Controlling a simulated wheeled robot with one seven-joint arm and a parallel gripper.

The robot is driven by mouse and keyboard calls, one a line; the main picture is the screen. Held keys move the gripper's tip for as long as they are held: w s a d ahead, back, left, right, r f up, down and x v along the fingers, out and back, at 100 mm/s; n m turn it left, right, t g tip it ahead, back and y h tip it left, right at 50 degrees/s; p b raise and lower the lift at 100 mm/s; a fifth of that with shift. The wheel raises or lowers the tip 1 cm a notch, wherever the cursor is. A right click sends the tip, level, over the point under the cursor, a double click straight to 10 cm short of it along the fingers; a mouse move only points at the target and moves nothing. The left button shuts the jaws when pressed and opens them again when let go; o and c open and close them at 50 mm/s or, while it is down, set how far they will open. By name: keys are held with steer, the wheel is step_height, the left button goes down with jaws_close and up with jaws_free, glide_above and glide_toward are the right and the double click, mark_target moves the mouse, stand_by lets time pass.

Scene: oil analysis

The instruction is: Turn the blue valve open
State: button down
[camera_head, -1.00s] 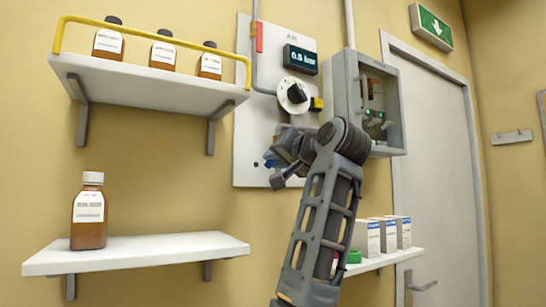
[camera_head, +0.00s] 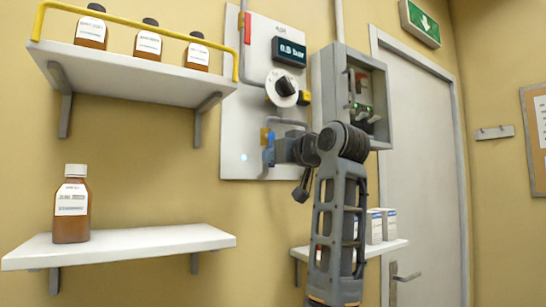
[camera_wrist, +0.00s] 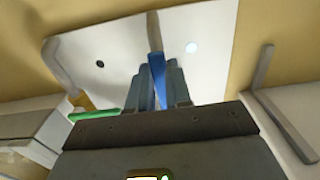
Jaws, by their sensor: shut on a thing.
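In the wrist view the blue handle (camera_wrist: 158,84) shows edge-on between my gripper's fingers (camera_wrist: 160,88). The fingertips are small and partly hidden in the head view.
A black-and-white dial (camera_head: 283,88) and a display (camera_head: 289,52) sit above the valve. A grey open box (camera_head: 383,98) is close on the right. Shelves with brown bottles (camera_head: 71,207) stand left; white boxes (camera_head: 388,224) stand on a lower right shelf.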

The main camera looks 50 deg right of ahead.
stand_by(0.4)
steer(key=c, duration=1)
jaws_free()
steer(key=shift+c, duration=0.2)
steer(key=b+v, duration=0.2)
steer(key=v, duration=0.5)
steer(key=shift+s, duration=0.4)
steer(key=shift+a, duration=0.1)
